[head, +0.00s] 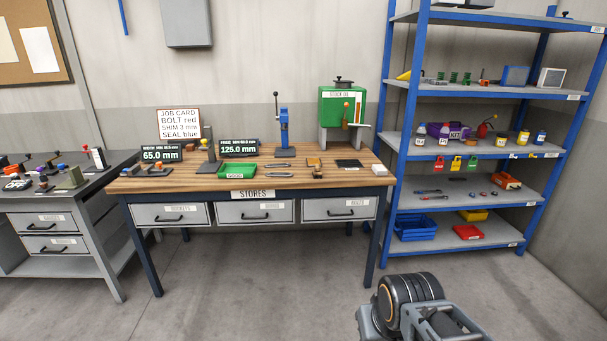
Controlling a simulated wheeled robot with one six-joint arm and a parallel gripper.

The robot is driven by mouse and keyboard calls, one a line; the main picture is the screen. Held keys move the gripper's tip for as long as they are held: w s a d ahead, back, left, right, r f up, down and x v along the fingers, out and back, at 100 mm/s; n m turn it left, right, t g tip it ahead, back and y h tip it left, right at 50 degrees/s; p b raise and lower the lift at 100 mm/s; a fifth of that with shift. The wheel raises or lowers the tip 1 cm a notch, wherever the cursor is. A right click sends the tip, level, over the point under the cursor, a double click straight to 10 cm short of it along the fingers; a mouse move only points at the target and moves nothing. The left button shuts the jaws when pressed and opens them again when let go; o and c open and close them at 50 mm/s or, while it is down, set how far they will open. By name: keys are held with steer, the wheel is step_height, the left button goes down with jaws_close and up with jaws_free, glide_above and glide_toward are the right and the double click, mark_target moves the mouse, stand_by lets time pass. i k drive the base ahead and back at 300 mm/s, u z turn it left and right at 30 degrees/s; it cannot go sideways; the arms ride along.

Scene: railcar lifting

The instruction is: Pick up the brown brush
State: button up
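A small brown item that may be the brown brush (314,162) lies on the right half of the wooden workbench top (220,181), in front of the green machine; it is too small to be sure. A smaller brownish item (318,174) sits just in front of it. Part of my own arm shows at the bottom right, well in front of the bench. My gripper's fingers are not visible.
The bench holds a green tray (237,170), a blue press (284,130), a green machine (329,108) and a dark pad (348,163). A blue-framed shelf (470,190) stands right, a grey bench (75,194) left. The floor in front is clear.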

mark_target(317, 173)
steer(key=u, duration=0.6)
steer(key=i, duration=1.15)
steer(key=u, duration=0.45)
steer(key=i, duration=1.2)
steer(key=z, duration=0.9)
steer(key=i, duration=0.8)
steer(key=z, duration=0.5)
